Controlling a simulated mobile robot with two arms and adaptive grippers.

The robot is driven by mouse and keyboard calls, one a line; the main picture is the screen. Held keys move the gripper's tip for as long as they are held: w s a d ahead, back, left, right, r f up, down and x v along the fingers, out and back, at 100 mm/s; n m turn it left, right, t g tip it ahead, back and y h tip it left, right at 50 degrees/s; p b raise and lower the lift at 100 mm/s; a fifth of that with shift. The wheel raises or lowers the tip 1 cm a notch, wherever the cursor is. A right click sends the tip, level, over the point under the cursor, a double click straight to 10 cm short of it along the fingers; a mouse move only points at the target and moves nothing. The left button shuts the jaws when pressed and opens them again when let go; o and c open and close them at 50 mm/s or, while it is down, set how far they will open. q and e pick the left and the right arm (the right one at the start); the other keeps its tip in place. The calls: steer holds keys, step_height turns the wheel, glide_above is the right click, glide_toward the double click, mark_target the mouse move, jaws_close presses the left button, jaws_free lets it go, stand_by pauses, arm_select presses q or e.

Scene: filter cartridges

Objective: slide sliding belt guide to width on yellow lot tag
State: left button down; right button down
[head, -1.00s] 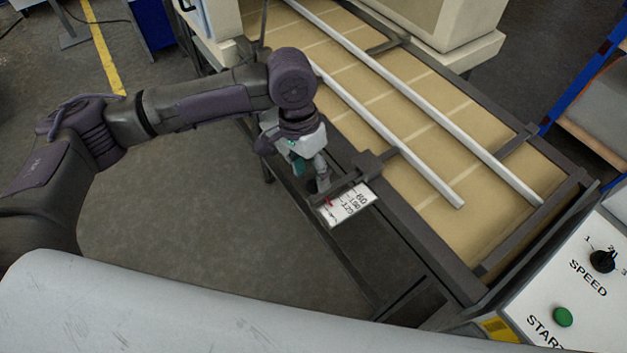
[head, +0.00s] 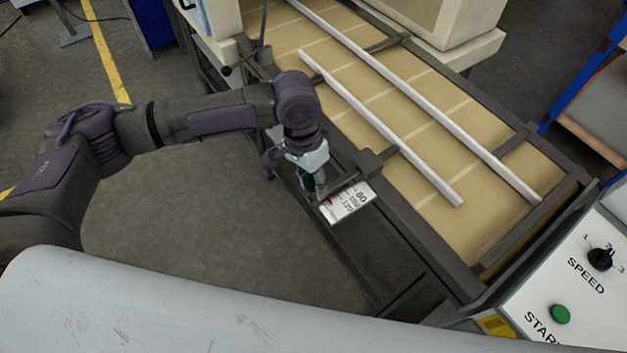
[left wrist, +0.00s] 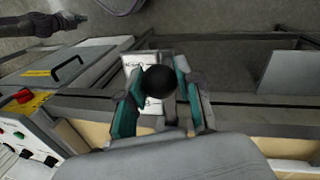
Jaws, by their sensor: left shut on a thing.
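The sliding belt guide is the near white rail (head: 385,132) above the tan belt. A dark bracket (head: 368,160) joins it to a rod reaching over the belt's near side. My left gripper (head: 314,190) is shut on the round black knob (left wrist: 160,82) at the rod's outer end. In the left wrist view its teal-padded fingers stand on both sides of the knob. A white scale plate (head: 347,204) with printed width numbers lies below the rod. A yellow label (head: 497,327) is on the control box; its writing is not readable. My right gripper is not in view.
A second white rail (head: 440,115) runs along the belt's far side. The control box (head: 570,290) with a speed dial and green button stands at lower right. A pale machine housing (head: 450,25) stands over the far end. Open floor lies left of the conveyor.

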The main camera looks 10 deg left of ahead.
arm_select(q)
steer(key=shift+w+d+r+p, duration=0.2)
steer(key=shift+w+d+p, duration=0.5)
steer(key=shift+w+d, duration=0.1)
steer(key=shift+w+d+f, duration=0.2)
steer(key=shift+w+d, duration=0.1)
steer(key=shift+w, duration=0.05)
steer(key=c, duration=0.8)
jaws_free()
steer(key=shift+s+a, duration=0.1)
steer(key=shift+s, duration=0.05)
steer(key=shift+r, duration=0.1)
steer(key=r, duration=0.4)
steer(key=w+a+r, duration=0.1)
steer(key=r, duration=0.2)
steer(key=a+r, duration=0.1)
steer(key=r, duration=0.3)
steer(key=shift+w+r, duration=0.2)
steer(key=shift+r, duration=0.1)
steer(key=shift+s, duration=0.1)
